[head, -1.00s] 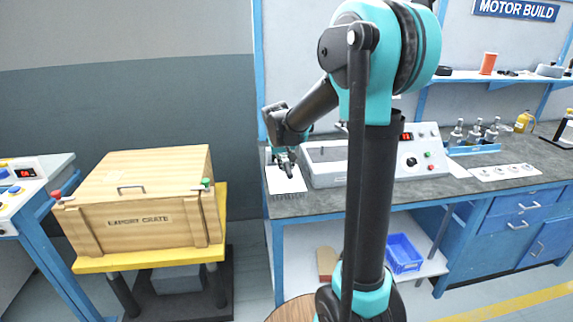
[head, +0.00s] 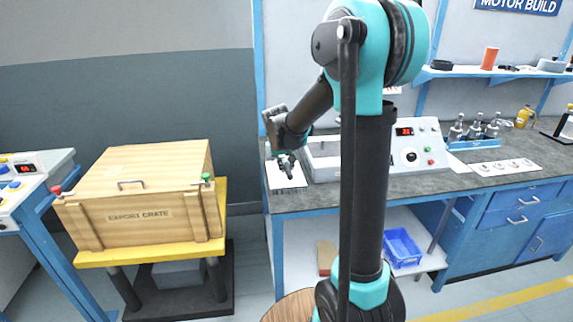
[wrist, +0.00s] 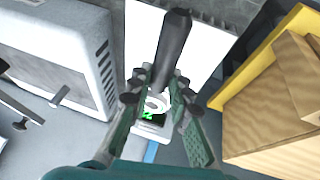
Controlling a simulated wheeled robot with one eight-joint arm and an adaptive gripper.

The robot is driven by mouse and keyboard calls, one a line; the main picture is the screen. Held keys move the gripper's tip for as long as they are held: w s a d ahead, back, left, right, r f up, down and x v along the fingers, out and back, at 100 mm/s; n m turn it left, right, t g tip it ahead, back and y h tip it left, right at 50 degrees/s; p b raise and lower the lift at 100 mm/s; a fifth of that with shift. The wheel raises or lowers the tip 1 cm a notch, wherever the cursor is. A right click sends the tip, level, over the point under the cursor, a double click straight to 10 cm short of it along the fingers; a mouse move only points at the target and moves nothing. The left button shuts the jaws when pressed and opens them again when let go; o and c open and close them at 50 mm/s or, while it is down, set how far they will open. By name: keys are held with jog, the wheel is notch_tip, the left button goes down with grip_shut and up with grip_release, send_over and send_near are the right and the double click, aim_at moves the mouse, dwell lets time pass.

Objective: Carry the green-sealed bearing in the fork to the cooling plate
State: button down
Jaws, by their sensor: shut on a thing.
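My gripper (head: 286,163) is over the pale plate at the left end of the bench in the head view. In the wrist view my gripper (wrist: 158,100) is shut on a tool with a black handle (wrist: 174,45), probably the fork. A pale ring (wrist: 156,103) with a bright green patch beside it shows between the fingers, probably the green-sealed bearing; the fingers partly hide it. The pale plate, likely the cooling plate (head: 282,181), has a slotted front edge. It also shows in the wrist view (wrist: 205,32), beyond the fingers. I cannot tell whether anything touches it.
A grey-white machine (head: 325,168) stands right of the plate. A wooden export crate (head: 140,215) sits on a yellow-topped stand to the left, with a gap before the bench.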

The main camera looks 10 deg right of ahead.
jog(key=shift+f, duration=1.3)
jog(key=c, duration=1.3)
grip_release()
jog(key=v, duration=1.1)
jog(key=s+d+f, duration=0.2)
jog(key=s+f, duration=0.3)
jog(key=s, duration=0.3)
jog(key=s+d+f+y, duration=0.1)
jog(key=s+f, duration=0.3)
jog(key=s, duration=0.5)
jog(key=s+d+f+y, duration=0.1)
jog(key=s+d+f, duration=0.2)
jog(key=s+f, duration=0.2)
jog(key=shift+s+f, duration=0.15)
jog(key=shift+s, duration=0.75)
jog(key=shift+s+f, duration=0.15)
jog(key=shift+s, duration=0.7)
